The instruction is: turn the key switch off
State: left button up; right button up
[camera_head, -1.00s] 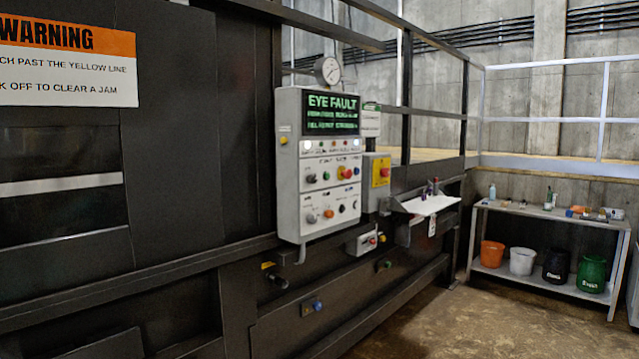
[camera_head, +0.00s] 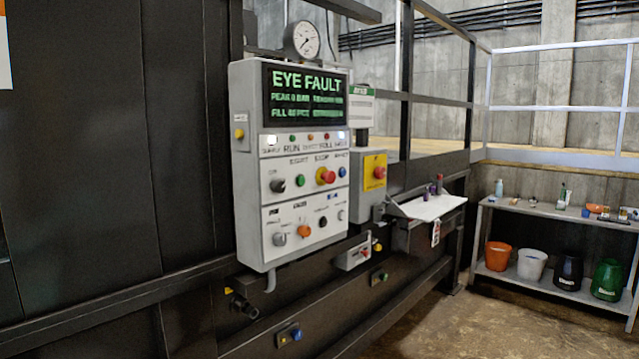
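The control panel (camera_head: 250,190) is a light grey box on the dark compactor wall, left of the middle. Its green screen (camera_head: 305,95) reads "EYE FAULT". Below are a dark rotary switch (camera_head: 278,185) at the left under a small "ON" mark, a green button (camera_head: 300,181) and a red mushroom button (camera_head: 327,176). A lower row holds a grey knob (camera_head: 280,239), an orange knob (camera_head: 304,231) and dark small fittings. I cannot tell for sure which is the key switch or how it is set. Neither gripper is in view.
A yellow box with a red button (camera_head: 374,172) sits right of the panel, above a small white shelf (camera_head: 430,206). A grey bench (camera_head: 555,212) with several buckets stands at the right. The concrete floor (camera_head: 440,325) before it is clear.

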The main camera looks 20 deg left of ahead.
aim_at(278, 186)
jog(key=u, duration=0.25)
jog(key=i, duration=1.1)
jog(key=u, duration=0.65)
jog(key=k, duration=0.7)
jog(key=u, duration=0.2)
jog(key=i, duration=0.75)
jog(key=z, duration=0.1)
